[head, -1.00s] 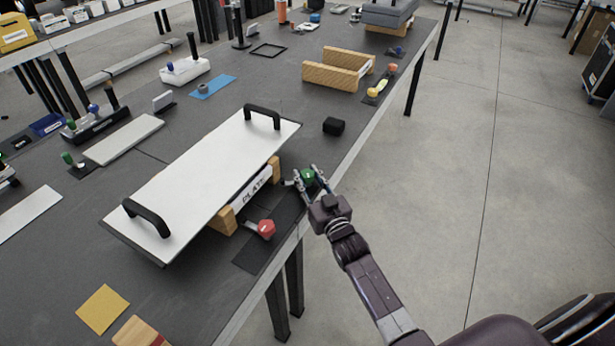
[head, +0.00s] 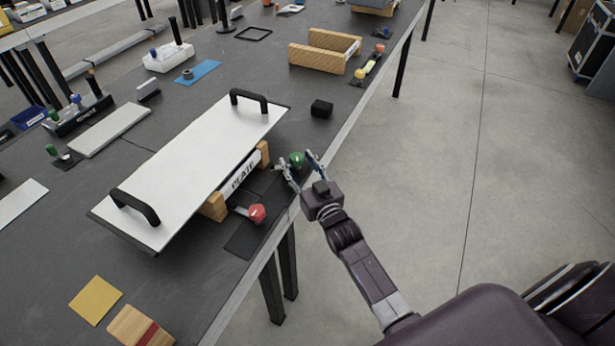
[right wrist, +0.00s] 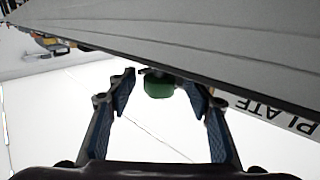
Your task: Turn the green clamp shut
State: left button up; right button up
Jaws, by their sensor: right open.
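The green clamp (head: 296,159) is a green knob at the table's right edge, beside the white plate's wooden stand. My right gripper (head: 299,168) is open, with its fingers just short of the green knob and on either side of it. In the right wrist view the green clamp (right wrist: 158,86) lies ahead between the open fingertips of the right gripper (right wrist: 165,88), with a visible gap to each finger. The lever under the knob is mostly hidden. My left gripper is not in view.
The white plate (head: 190,170) with black handles rests on wooden blocks to the left. A red clamp (head: 257,213) sits nearer on a dark mat.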

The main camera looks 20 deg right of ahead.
jog(key=s, duration=1)
jog(key=shift+s, duration=0.4)
